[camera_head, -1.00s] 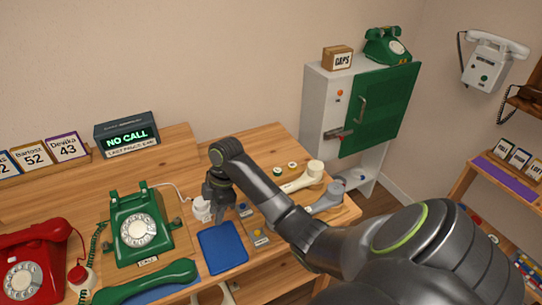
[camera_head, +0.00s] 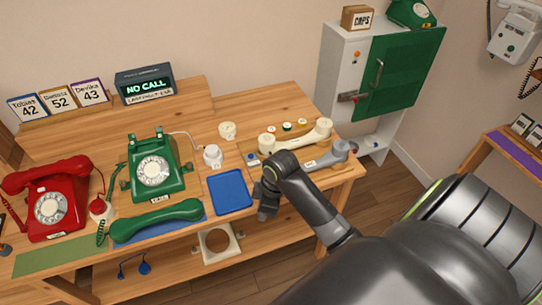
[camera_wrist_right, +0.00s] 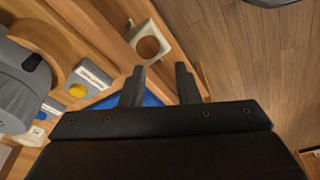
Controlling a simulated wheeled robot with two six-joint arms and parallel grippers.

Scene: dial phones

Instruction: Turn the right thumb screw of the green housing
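The green phone housing (camera_head: 172,184) with a white dial (camera_head: 153,171) stands upright on the table, left of the blue mat. Its thumb screws are too small to make out in the head view. Its green handset (camera_head: 160,219) lies off the housing, in front of it. My right gripper (camera_head: 264,211) is over the table's front edge, just right of the blue mat and well to the right of the housing. In the wrist view the right gripper (camera_wrist_right: 158,80) has its fingers apart with nothing held between them. My left gripper is not in view.
A red phone (camera_head: 48,205) stands left of the housing. The blue mat (camera_head: 230,192) is empty. A cream plate with a hole (camera_head: 235,246) sits below the tabletop.

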